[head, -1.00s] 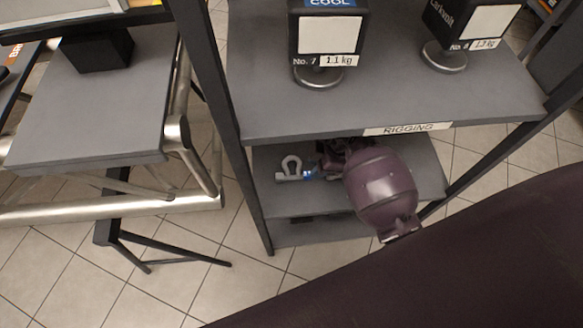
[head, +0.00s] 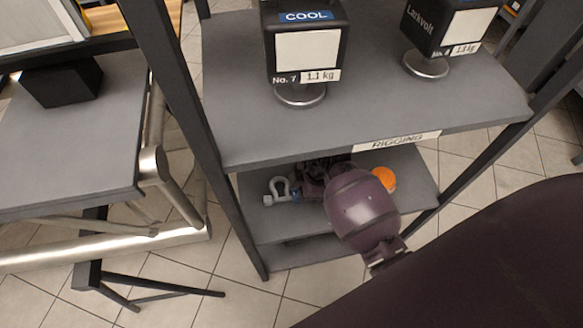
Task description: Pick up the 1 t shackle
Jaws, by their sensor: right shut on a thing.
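The bow stands out to the left of the fingers. The purple wrist hides much of the fingers. I cannot tell whether the shackle touches the shelf. My left gripper is not in view.
The upper shelf (head: 370,120) overhangs close above the gripper. Boxed items stand on it, No. 7 (head: 307,50) and another (head: 450,25). An orange round thing (head: 384,178) sits right of my wrist on the lower shelf. A dark rack post (head: 180,120) stands left.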

